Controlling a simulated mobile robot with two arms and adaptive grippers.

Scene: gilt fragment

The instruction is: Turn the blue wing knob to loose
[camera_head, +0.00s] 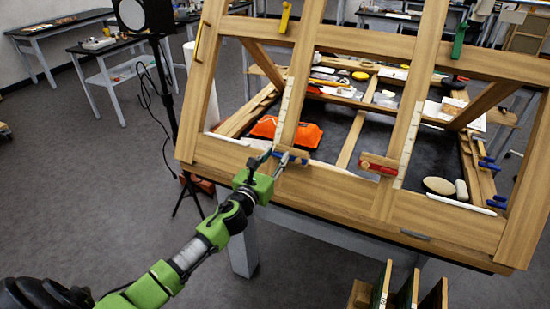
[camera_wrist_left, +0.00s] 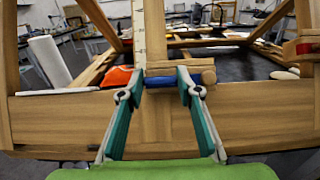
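The blue wing knob (camera_head: 291,157) sits on a small wooden block at the lower end of the frame's left upright. In the left wrist view the blue knob (camera_wrist_left: 160,82) lies crosswise in front of a wooden block (camera_wrist_left: 181,70). My left gripper (camera_head: 273,155) is at the knob. In the wrist view its two teal fingers (camera_wrist_left: 161,75) are apart, with the knob between their tips. I cannot tell whether the tips touch it. Part of the knob's ends may be hidden behind the fingers. My right gripper is not in view.
The large tilted wooden frame (camera_head: 330,187) fills the right side. A red knob (camera_head: 378,166) and other blue knobs (camera_head: 488,163) are on it. An orange cloth (camera_head: 297,132) lies behind the left upright. A lamp stand (camera_head: 165,85) stands left.

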